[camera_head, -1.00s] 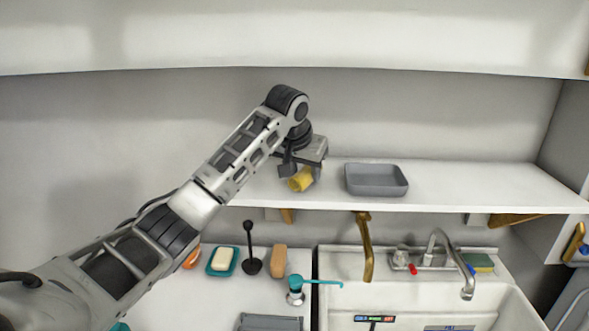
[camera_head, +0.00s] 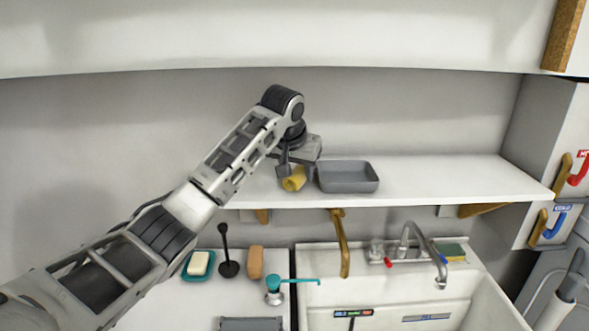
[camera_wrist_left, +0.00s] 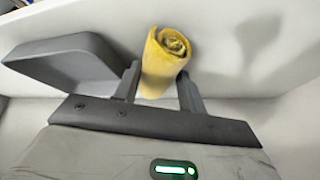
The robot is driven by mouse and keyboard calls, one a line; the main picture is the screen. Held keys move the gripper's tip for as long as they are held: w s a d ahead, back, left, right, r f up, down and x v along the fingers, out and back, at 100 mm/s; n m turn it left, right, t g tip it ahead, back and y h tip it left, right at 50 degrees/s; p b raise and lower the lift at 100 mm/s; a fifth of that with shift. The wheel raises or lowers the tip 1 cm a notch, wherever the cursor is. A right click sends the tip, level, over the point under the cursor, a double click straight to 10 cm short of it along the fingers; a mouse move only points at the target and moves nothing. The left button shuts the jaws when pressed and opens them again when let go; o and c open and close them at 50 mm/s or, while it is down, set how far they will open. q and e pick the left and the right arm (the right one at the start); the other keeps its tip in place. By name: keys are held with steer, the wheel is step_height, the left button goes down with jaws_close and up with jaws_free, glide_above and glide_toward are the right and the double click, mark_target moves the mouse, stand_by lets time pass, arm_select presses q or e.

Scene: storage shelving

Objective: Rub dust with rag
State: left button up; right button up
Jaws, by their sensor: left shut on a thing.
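The rag is a rolled yellow cloth (camera_head: 294,179), held over the white shelf (camera_head: 430,181). My left gripper (camera_head: 298,172) is shut on it. In the left wrist view the rag (camera_wrist_left: 164,62) shows its spiral end and sits between the two dark fingers of the gripper (camera_wrist_left: 160,88). A grey smudge, which may be dust or shadow, shows on the white surface right of the rag in the wrist view. I cannot tell which it is. My right gripper is not in view.
A grey tray (camera_head: 348,178) stands on the shelf just right of the rag. Below are a sink (camera_head: 400,290) with a faucet (camera_head: 425,250), a soap dish (camera_head: 199,265), a brown block (camera_head: 256,263) and a teal-topped dispenser (camera_head: 275,287). An upper shelf (camera_head: 280,35) hangs above.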

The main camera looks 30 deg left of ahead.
arm_select(q)
steer(key=shift+r, duration=3)
steer(key=shift+r, duration=0.1)
steer(key=shift+r, duration=1.4)
steer(key=shift+s, duration=0.1)
